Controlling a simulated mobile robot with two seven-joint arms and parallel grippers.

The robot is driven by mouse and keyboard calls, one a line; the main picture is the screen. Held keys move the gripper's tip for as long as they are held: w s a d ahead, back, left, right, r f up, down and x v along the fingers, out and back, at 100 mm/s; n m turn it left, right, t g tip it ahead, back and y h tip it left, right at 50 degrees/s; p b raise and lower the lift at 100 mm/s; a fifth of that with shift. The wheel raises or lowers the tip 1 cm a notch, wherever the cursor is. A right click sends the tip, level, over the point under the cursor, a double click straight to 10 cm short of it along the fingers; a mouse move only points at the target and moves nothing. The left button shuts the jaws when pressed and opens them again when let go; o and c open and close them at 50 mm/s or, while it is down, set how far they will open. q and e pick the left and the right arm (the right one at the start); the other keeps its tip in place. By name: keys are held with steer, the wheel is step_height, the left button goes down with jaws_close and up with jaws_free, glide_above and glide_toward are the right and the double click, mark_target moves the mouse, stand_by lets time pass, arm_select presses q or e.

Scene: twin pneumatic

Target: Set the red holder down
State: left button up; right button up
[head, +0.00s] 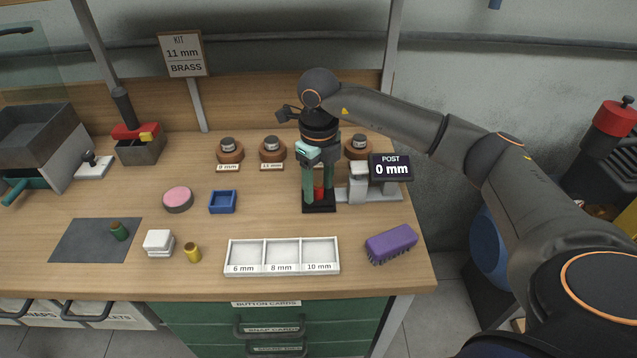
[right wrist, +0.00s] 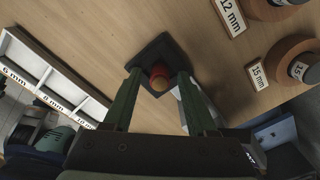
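The red holder (head: 319,192) is a small cylinder on a black square base (head: 319,209) beside the post gauge. In the right wrist view the red holder (right wrist: 158,72) shows a tan-brown top, on the black base (right wrist: 161,52). My right gripper (head: 320,190) points down with its green fingers on either side of the holder. In the right wrist view the right gripper (right wrist: 158,76) is open, with a gap between each finger and the holder. The fingers partly hide the holder in the head view. My left gripper is not in view.
The post gauge's display (head: 391,168) reads 0 mm. A white three-part tray (head: 282,271), a purple brush (head: 391,244), a blue tray (head: 222,202), a yellow holder (head: 192,253) and a green holder (head: 119,231) are on the bench. Round wooden stands (head: 230,155) line the back.

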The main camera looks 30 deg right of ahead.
mark_target(319, 184)
step_height(319, 184, up, 12)
steer(key=shift+r, duration=0.2)
stand_by(0.4)
